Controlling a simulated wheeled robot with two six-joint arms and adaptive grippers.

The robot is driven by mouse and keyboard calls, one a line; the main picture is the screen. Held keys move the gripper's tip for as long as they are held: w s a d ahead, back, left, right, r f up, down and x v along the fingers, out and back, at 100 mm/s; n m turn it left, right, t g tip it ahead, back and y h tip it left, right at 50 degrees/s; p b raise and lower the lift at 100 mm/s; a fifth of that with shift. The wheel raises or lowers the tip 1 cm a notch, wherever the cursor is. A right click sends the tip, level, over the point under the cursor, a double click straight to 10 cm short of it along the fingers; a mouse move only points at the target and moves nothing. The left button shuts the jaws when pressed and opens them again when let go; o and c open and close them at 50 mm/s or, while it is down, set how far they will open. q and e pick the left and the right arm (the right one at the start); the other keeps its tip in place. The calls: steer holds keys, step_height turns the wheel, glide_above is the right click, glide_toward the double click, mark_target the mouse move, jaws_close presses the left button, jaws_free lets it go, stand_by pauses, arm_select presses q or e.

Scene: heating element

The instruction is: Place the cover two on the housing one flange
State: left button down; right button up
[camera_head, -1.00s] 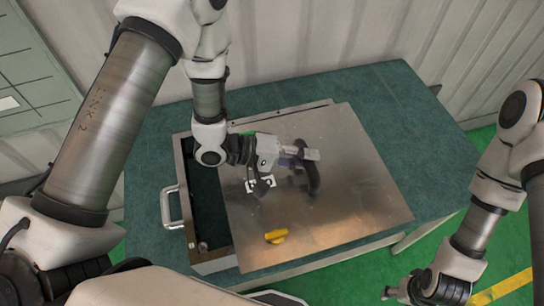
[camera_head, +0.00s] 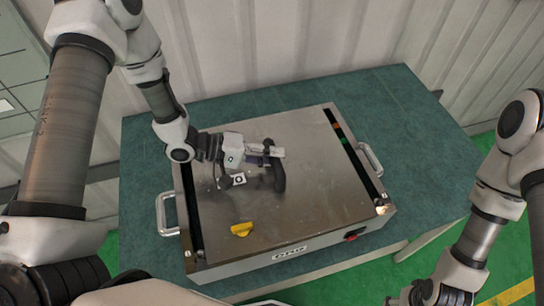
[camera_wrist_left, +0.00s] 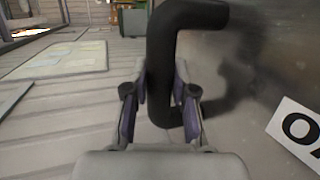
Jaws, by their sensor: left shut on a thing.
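The cover (camera_head: 320,190) is a flat grey metal plate with a black bar handle (camera_head: 279,180) and a black-and-white marker. It lies over the top of the metal housing box (camera_head: 225,270), roughly centred, with narrow dark gaps along both sides; whether it touches the flange all round I cannot tell. My left gripper (camera_head: 270,157) is shut on the handle. In the left wrist view, the fingers (camera_wrist_left: 160,95) close around the handle's bar (camera_wrist_left: 188,14). My right gripper (camera_head: 398,299) is low at the bottom edge, partly cut off, its jaws unclear.
The housing stands on a green table (camera_head: 420,120) with free room to the right and behind. Side handles stick out left (camera_head: 163,215) and right (camera_head: 370,160). A ribbed wall rises behind.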

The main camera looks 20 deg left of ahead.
arm_select(q)
steer(key=c, duration=1.4)
jaws_free()
steer(key=shift+f, duration=0.1)
steer(key=o, duration=0.4)
steer(key=shift+o, duration=0.2)
steer(key=shift+r, duration=0.2)
steer(key=shift+s+a, duration=0.1)
steer(key=shift+a, duration=0.2)
steer(key=v, duration=0.4)
steer(key=shift+s+a+r, duration=0.1)
steer(key=shift+a+r, duration=0.15)
steer(key=shift+a, duration=0.1)
steer(key=p+v, duration=0.1)
steer(key=v, duration=0.5)
steer(key=shift+s+a, duration=0.25)
